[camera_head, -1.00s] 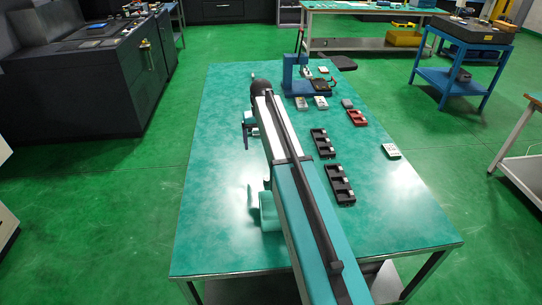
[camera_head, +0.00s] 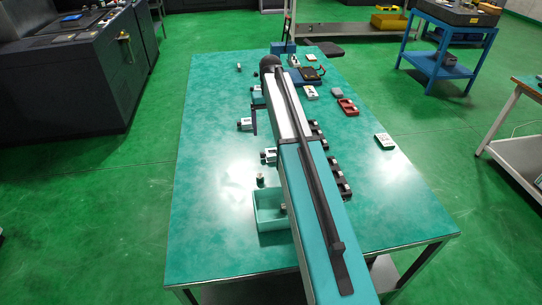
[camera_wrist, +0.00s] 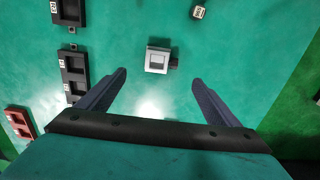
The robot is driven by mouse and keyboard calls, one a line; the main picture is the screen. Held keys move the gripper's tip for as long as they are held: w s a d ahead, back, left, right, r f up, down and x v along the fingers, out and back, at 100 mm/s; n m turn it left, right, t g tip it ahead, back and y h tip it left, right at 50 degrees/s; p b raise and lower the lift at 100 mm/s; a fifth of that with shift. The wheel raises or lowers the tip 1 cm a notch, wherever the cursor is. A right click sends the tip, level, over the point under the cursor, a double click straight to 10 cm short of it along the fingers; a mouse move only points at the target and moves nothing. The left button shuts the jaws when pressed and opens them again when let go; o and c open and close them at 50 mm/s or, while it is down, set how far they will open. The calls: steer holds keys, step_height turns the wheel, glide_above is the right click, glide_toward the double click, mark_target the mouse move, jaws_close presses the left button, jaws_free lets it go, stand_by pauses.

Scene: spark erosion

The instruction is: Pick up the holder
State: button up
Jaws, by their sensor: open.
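A small grey-and-white square block with a dark stub (camera_wrist: 158,60), which looks like the holder, lies on the green table just ahead of my fingertips in the wrist view, between their lines. My gripper (camera_wrist: 159,78) is open and empty, with a finger on each side and below the block in the picture. In the head view my arm hides most of the gripper; one dark finger (camera_head: 254,121) shows. Similar small blocks sit left of my arm, one farther (camera_head: 245,124) and one nearer (camera_head: 268,155); I cannot tell which is the one between my fingers.
A mint open box (camera_head: 268,226) stands near the table's front, partly behind my arm. Black slotted trays (camera_wrist: 75,72) and a red tray (camera_wrist: 20,123) lie to the side. The table's left part is clear.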

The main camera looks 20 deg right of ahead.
steer(key=p, duration=0.2)
glide_above(270, 155)
steer(key=shift+f, duration=4.05)
steer(key=shift+f+p, duration=1.2)
steer(key=shift+f, duration=1.4)
steer(key=c, duration=1.3)
steer(key=shift+r, duration=0.15)
